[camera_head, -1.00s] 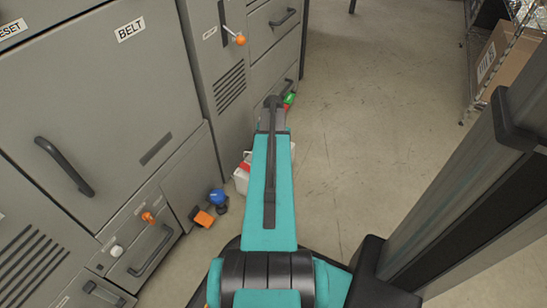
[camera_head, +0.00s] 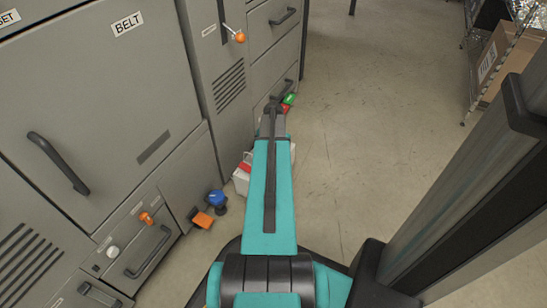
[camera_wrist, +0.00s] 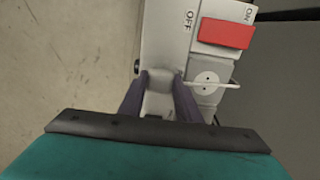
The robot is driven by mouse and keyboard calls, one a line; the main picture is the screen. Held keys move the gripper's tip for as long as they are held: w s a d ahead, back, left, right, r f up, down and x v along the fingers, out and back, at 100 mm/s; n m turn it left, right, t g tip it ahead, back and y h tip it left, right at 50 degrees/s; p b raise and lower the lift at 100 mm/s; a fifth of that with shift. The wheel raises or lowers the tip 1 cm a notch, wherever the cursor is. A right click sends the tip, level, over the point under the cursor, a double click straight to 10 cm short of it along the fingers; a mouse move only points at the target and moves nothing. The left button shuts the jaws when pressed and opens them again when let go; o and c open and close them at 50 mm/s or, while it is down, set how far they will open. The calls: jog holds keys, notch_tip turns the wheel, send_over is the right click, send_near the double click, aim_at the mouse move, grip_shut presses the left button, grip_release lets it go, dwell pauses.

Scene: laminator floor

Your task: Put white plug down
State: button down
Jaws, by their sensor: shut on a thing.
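In the wrist view, my gripper (camera_wrist: 162,76) has its two dark purple fingers around a pale white piece, the white plug (camera_wrist: 160,84). The fingers cover its sides. The plug is over or against a white box (camera_wrist: 166,28) marked OFF and ON; whether it touches the box I cannot tell. The box has a red switch (camera_wrist: 226,33) and a round two-hole socket (camera_wrist: 207,82) with a pale rod across it, to the right of the plug. In the head view the white box (camera_head: 240,182) is partly hidden behind my arm, and my fingertips are hidden.
Grey machine cabinets (camera_head: 100,80) with handles line the left. A blue knob (camera_head: 217,197) and an orange block (camera_head: 202,220) are near the cabinet base. Green (camera_head: 289,98) and red items lie beyond my arm. A wire rack with a cardboard box (camera_head: 497,60) stands right. The middle floor is clear.

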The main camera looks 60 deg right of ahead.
jog(key=shift+f, duration=0.55)
jog(key=c, duration=1.3)
grip_release()
notch_tip(320, 180, up, 13)
jog(key=p, duration=0.5)
jog(key=shift+r, duration=0.1)
